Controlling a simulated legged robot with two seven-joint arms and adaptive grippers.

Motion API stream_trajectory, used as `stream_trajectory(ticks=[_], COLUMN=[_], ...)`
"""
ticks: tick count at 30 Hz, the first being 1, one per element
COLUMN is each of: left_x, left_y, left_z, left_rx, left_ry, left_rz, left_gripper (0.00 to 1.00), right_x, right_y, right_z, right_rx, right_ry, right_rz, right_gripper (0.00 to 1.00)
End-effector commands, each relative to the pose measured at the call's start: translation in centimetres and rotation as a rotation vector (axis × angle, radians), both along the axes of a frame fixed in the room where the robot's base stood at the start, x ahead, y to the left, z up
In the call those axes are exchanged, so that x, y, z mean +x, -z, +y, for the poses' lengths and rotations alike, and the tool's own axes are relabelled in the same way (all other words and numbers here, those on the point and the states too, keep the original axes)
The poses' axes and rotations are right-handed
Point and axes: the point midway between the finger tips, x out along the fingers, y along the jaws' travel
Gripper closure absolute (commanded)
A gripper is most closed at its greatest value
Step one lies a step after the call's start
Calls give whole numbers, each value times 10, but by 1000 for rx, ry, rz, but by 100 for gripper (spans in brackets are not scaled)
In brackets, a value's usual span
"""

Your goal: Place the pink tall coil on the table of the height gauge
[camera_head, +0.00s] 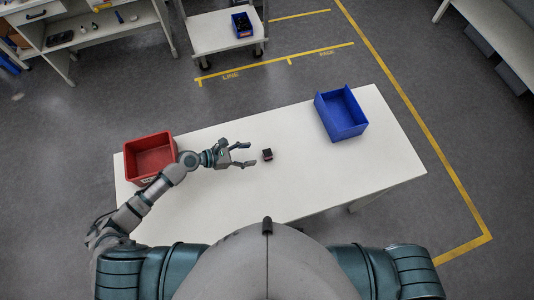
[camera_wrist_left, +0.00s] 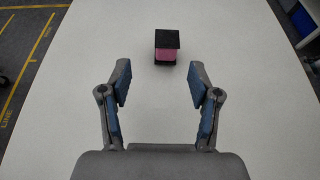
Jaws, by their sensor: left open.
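The pink coil (camera_head: 267,155) stands on the white table as a small block with dark ends. In the left wrist view, the coil (camera_wrist_left: 166,54) shows a pink middle between black top and bottom flanges. My left gripper (camera_head: 250,154) is open and empty, just left of the coil in the head view. In the left wrist view, the fingers (camera_wrist_left: 160,78) are spread apart and the coil is beyond their tips, roughly between them. I cannot make out a height gauge in either view. My right gripper is not in view.
A red bin (camera_head: 149,154) stands at the table's left end, beside my left arm. A blue bin (camera_head: 341,112) stands toward the right end. The white table (camera_head: 330,175) is otherwise clear. A cart (camera_head: 218,32) with a small blue bin (camera_head: 242,25) stands beyond it.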

Motion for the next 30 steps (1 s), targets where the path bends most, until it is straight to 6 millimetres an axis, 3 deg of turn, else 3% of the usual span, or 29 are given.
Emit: stream_trajectory(ticks=[3, 10, 18, 27, 30], left_x=[5, 8, 14, 15, 15], left_y=[8, 15, 33, 35, 35], left_z=[-18, -34, -70, -74, -74], left_rx=[0, 0, 1, 1, 1], left_ry=[1, 1, 1, 2, 2], left_rz=[0, -1, 0, -1, -1], left_gripper=[38, 38, 38, 38, 62], right_x=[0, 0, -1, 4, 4], right_y=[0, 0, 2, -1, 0], right_z=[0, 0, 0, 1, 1], right_rx=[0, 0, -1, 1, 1], right_ry=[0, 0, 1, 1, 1], right_rz=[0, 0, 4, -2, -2], right_gripper=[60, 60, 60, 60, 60])
